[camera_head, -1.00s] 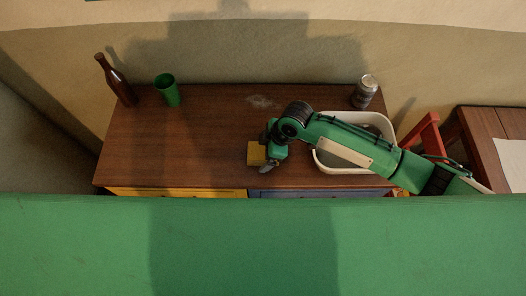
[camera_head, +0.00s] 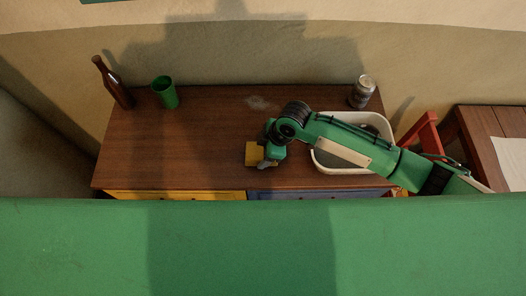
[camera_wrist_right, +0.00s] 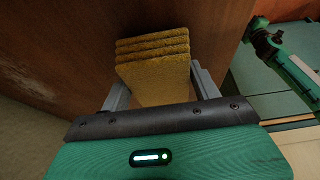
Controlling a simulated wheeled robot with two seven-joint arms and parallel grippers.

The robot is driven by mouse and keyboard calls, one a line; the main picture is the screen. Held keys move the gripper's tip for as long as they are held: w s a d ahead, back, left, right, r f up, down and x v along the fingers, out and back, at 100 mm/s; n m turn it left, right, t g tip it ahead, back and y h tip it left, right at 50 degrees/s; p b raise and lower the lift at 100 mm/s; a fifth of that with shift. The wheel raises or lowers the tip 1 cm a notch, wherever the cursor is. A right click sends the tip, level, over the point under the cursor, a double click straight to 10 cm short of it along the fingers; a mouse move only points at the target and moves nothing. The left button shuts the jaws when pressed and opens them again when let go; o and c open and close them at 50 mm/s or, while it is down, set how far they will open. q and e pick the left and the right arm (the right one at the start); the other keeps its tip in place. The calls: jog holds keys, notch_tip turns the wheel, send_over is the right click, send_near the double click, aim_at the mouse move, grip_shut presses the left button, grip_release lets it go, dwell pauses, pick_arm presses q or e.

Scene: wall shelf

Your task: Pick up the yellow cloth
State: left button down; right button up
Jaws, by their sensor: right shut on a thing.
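The yellow cloth (camera_head: 253,154) is a folded, layered block above the front middle of the brown cabinet top. My right gripper (camera_head: 266,162) is at its right side in the head view. In the right wrist view, the cloth (camera_wrist_right: 153,50) sits between the two grey fingers of my right gripper (camera_wrist_right: 160,84), which is shut on it. Its layered edge points away from the palm. Whether the cloth still touches the wood is hard to tell. My left gripper cannot be made out in either view.
A brown bottle (camera_head: 113,82) and a green cup (camera_head: 165,92) stand at the back left. A can (camera_head: 362,91) stands at the back right. A white basin (camera_head: 322,160) is partly under my right arm. A red chair (camera_head: 423,132) is to the right. The middle left is clear.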

notch_tip(320, 180, up, 20)
jog(key=b, duration=0.3)
jog(key=shift+f, duration=0.15)
